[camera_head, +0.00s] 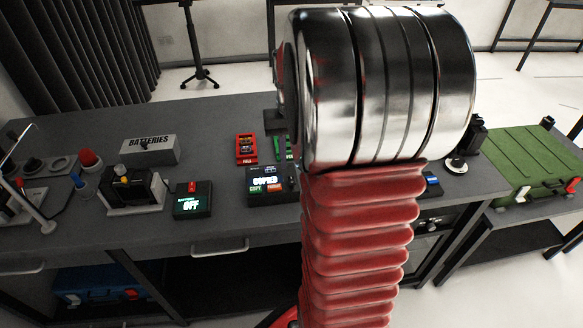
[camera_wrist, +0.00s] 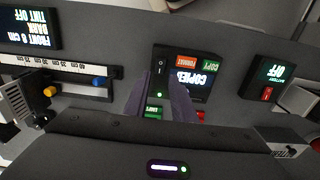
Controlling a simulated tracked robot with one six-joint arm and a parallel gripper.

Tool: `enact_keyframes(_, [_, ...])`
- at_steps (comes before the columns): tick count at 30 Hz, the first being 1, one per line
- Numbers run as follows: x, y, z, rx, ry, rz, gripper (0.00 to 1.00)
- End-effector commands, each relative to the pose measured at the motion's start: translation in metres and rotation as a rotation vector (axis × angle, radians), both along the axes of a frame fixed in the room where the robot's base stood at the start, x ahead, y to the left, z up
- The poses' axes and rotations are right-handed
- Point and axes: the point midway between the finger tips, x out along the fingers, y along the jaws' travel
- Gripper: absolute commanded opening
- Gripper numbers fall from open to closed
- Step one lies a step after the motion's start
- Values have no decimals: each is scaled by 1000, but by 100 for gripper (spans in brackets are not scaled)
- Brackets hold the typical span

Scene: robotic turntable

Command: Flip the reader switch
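The reader (camera_head: 268,181) is a black box on the grey bench with a lit screen saying "COPIED" and green "COPY" and orange "FORMAT" labels. In the wrist view the reader (camera_wrist: 196,77) appears upside down. A black rocker switch (camera_wrist: 160,69) sits on a panel at its side, with a small green light below. My gripper (camera_wrist: 160,88) has its two dark fingers apart, with the switch panel showing between and beyond their tips. Nothing is held between them. Whether a fingertip touches the panel I cannot tell. In the head view my arm hides the gripper.
A battery box (camera_head: 193,200) with a red switch reads "OFF", left of the reader. A red card tray (camera_head: 246,149) and a grey "BATTERIES" box (camera_head: 149,148) stand behind. A green case (camera_head: 530,160) lies at the right. Bench front has drawer handles.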

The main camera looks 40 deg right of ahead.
Motion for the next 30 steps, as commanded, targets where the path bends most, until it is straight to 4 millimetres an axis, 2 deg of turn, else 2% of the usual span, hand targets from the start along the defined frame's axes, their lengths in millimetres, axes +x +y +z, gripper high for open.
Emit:
enact_keyframes(6, [0,0,39,-2,-2,0,23])
enact_keyframes(12, [-1,1,68,-2,-2,0,23])
enact_keyframes(18, [-1,1,78,-1,-1,0,23])
enact_keyframes(30, [-2,1,78,0,0,0,23])
